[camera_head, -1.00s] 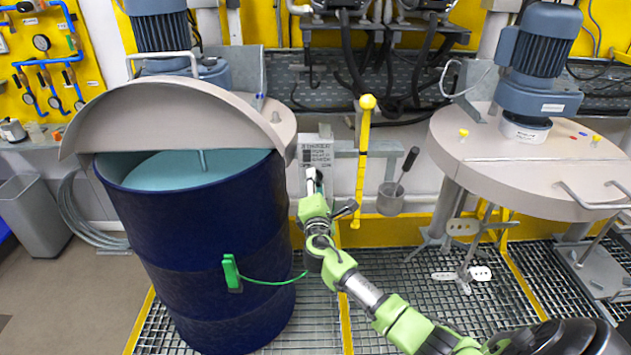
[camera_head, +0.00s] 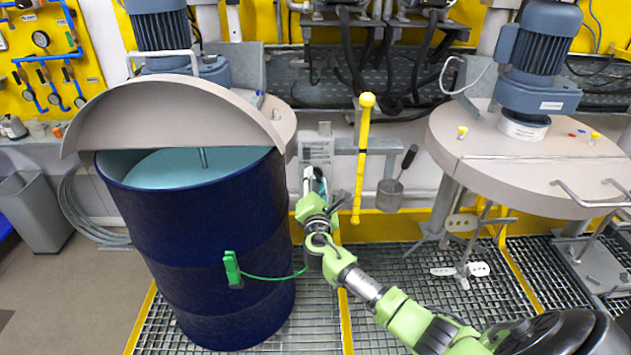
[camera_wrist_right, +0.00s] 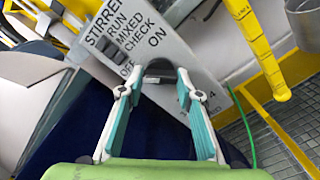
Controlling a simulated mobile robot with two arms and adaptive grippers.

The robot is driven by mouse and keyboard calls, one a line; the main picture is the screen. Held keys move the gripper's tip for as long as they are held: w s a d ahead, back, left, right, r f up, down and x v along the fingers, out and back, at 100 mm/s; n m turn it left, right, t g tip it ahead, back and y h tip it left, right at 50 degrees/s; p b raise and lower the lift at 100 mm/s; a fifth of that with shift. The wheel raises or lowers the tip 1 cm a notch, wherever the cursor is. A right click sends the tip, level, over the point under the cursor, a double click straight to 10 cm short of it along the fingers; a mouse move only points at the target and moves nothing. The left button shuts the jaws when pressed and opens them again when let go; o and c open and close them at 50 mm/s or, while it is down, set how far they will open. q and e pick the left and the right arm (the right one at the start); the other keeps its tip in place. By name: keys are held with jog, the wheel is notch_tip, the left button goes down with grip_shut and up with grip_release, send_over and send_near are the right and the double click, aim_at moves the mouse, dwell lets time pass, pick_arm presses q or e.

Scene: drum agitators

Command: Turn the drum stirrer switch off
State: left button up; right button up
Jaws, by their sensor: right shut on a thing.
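The stirrer switch panel is a pale plate (camera_wrist_right: 150,35) with black lettering, STIRRER RUN, MIXED CHECK, OFF and ON, in the right wrist view. It also shows behind the drum's right side in the head view (camera_head: 318,148). A dark switch knob (camera_wrist_right: 160,70) sits on the plate below the OFF and ON words, between my fingertips. My right gripper (camera_wrist_right: 157,84) is shut on this knob, with one teal-padded finger on each side. It also shows at the panel in the head view (camera_head: 314,176). Which mark the knob points to is not clear. My left gripper is not in view.
A dark blue drum (camera_head: 200,225) with a half-open lid (camera_head: 185,110) stands left of my right arm. A yellow bar (camera_head: 363,150) and a metal ladle (camera_head: 391,190) hang right of the panel. A round-lidded unit (camera_head: 540,165) stands farther right.

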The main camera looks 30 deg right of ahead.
jog(key=shift+f, duration=0.1)
jog(key=o, duration=1.1)
jog(key=shift+o, duration=0.2)
jog(key=v, duration=1.2)
jog(key=shift+s, duration=0.1)
